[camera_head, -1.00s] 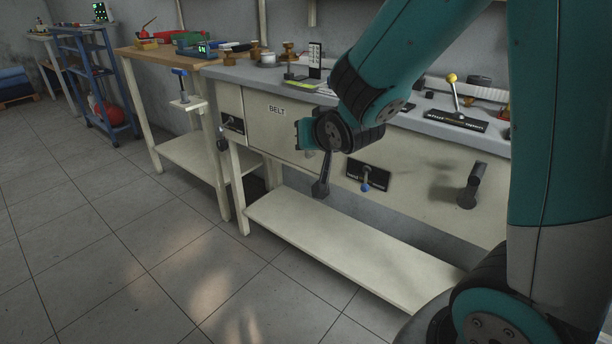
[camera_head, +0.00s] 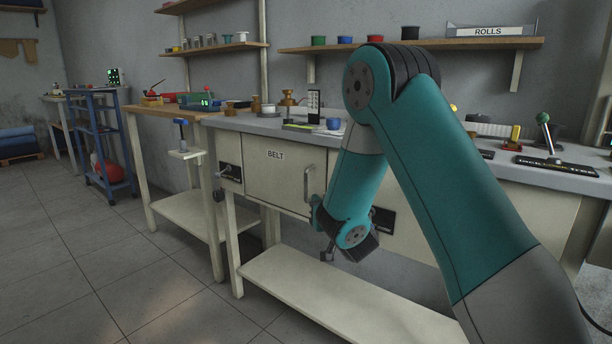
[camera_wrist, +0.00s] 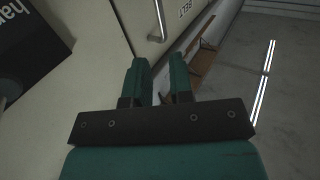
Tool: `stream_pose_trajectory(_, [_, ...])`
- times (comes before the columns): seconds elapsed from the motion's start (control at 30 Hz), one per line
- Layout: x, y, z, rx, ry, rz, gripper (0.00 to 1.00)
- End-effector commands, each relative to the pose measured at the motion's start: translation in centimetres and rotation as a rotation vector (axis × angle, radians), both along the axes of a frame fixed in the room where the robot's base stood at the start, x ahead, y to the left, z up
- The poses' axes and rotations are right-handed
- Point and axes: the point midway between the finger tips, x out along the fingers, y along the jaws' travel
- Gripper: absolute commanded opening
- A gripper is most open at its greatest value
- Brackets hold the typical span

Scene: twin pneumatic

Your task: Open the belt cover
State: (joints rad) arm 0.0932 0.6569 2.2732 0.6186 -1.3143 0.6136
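The belt cover (camera_head: 278,171) is a cream panel marked BELT on the front of the workbench, and it looks shut. Its upright metal bar handle (camera_head: 308,186) is at the panel's right edge. My gripper (camera_head: 317,212) is just below and right of the handle in the head view, partly hidden by my wrist. In the wrist view my gripper (camera_wrist: 158,68) has two teal fingers apart with an empty gap. The handle (camera_wrist: 160,22) lies beyond the fingertips, roughly in line with the gap. Part of the BELT label (camera_wrist: 185,9) shows there too.
A dark lever (camera_head: 328,252) hangs below my wrist. A black plate (camera_head: 384,221) on the bench front is partly hidden by my arm. A small crank (camera_head: 224,172) is left of the cover. A low shelf (camera_head: 330,305) runs beneath; the floor in front is clear.

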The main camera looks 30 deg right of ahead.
Motion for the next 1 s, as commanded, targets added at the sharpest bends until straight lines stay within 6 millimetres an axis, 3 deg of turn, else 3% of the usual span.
stream_pose_trajectory(0.03, [0.7, -0.2, 0.7, 0.001, 0.003, -0.001, 0.21])
stream_pose_trajectory(0.4, [4.5, -1.1, 0.7, 0.001, 0.003, 0.000, 0.21])
stream_pose_trajectory(1.0, [8.6, -2.1, 0.7, 0.002, 0.003, -0.001, 0.21])
